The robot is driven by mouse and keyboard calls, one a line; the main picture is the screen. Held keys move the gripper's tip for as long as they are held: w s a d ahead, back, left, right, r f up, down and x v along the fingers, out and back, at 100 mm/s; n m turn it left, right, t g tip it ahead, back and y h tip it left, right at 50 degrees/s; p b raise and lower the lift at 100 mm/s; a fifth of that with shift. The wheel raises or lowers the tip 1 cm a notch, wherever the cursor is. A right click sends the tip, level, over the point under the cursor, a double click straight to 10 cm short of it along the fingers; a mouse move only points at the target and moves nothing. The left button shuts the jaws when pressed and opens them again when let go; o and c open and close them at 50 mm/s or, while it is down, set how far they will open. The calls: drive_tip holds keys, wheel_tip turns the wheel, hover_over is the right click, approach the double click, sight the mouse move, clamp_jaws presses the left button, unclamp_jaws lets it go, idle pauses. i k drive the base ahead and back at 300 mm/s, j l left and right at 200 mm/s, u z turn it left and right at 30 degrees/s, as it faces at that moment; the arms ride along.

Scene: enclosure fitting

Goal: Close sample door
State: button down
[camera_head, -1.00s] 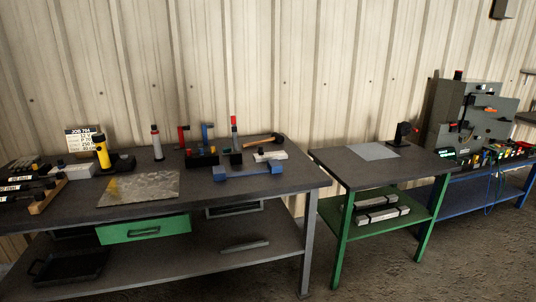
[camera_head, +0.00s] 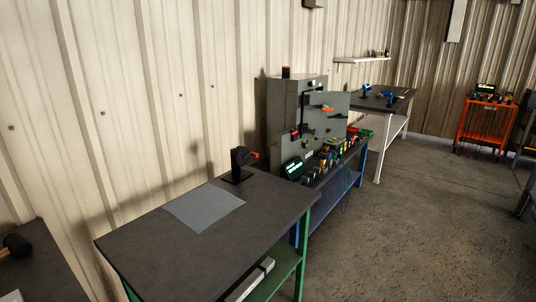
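A grey cabinet-like enclosure (camera_head: 285,112) stands against the wall on the blue bench, right of the green-framed table. A grey door-like panel (camera_head: 334,115) with an orange-red piece on it juts out to the right of the enclosure, apparently swung open. I cannot tell for sure whether this panel is the sample door. A dark upright strip and a small red-tipped part show on the enclosure's front. My gripper is not in view.
The green-framed table (camera_head: 150,240) is nearest, with a grey sheet (camera_head: 204,208) and a small black stand (camera_head: 240,165) on it. Several coloured parts crowd the blue bench before the enclosure. An orange cart (camera_head: 485,125) stands far right. Open concrete floor (camera_head: 420,220) lies at right.

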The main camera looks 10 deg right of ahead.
sight(326, 125)
drive_tip(key=i+l+z, duration=0.2)
drive_tip(key=i+z, duration=0.25)
drive_tip(key=i, duration=0.3)
drive_tip(key=i+j+z, duration=0.1)
drive_tip(key=i+z, duration=0.4)
drive_tip(key=i, duration=0.2)
